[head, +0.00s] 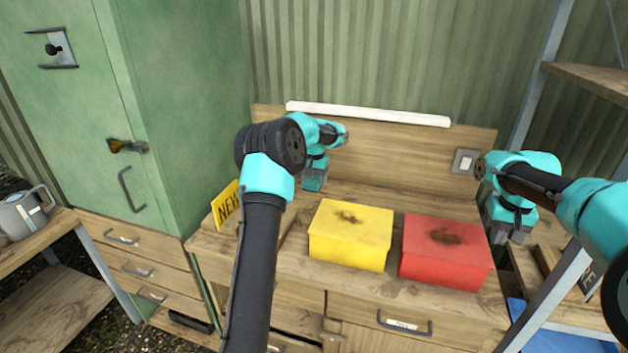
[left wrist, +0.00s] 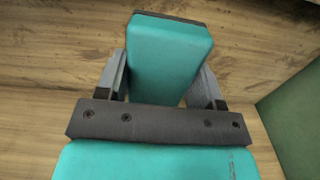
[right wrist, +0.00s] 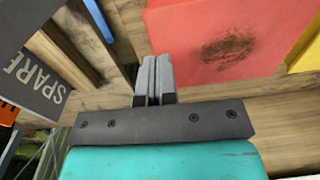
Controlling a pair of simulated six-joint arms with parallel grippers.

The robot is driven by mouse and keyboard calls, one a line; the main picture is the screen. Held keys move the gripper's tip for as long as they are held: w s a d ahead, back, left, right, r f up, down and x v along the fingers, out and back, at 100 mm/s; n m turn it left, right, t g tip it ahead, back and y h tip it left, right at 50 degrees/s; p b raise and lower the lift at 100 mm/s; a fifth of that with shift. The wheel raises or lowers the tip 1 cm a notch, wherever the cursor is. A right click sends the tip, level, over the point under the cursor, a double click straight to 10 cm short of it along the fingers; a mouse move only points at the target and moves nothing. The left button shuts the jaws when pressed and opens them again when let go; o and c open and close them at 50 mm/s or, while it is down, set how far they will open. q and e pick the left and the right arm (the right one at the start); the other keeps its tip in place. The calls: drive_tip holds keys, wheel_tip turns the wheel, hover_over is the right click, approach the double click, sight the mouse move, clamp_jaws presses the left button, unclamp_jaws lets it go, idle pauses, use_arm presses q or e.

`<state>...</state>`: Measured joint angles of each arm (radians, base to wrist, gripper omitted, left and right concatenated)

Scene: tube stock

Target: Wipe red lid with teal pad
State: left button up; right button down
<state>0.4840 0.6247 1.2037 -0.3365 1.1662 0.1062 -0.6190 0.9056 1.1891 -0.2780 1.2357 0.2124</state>
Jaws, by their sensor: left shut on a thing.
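The red lid (head: 466,252) tops a red box at the right of the bench, with a dark smudge on it. It also shows in the right wrist view (right wrist: 182,52). My left gripper (head: 315,182) is at the back of the bench, behind and left of the yellow box. In the left wrist view it is shut on the teal pad (left wrist: 168,55), a block with a dark edge at its far end. My right gripper (right wrist: 156,80) is shut with nothing between its fingers. In the head view it hangs just right of the red box (head: 507,222).
A yellow box (head: 350,232) with a smudged lid stands just left of the red box. A yellow sign (head: 227,206) stands at the bench's left, by the green cabinet (head: 190,80). A dark SPARE sign (right wrist: 45,85) lies near my right gripper. A metal post stands at the right.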

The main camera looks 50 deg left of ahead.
sight(488, 261)
drive_tip(key=shift+d+r, duration=0.15)
drive_tip(key=shift+r, duration=0.05)
drive_tip(key=shift+f, duration=0.15)
drive_tip(key=shift+f, duration=2.4)
drive_tip(key=shift+f, duration=0.9)
idle(0.9)
drive_tip(key=shift+r, duration=0.15)
drive_tip(key=shift+r, duration=2.85)
wheel_tip(488, 261, up, 12)
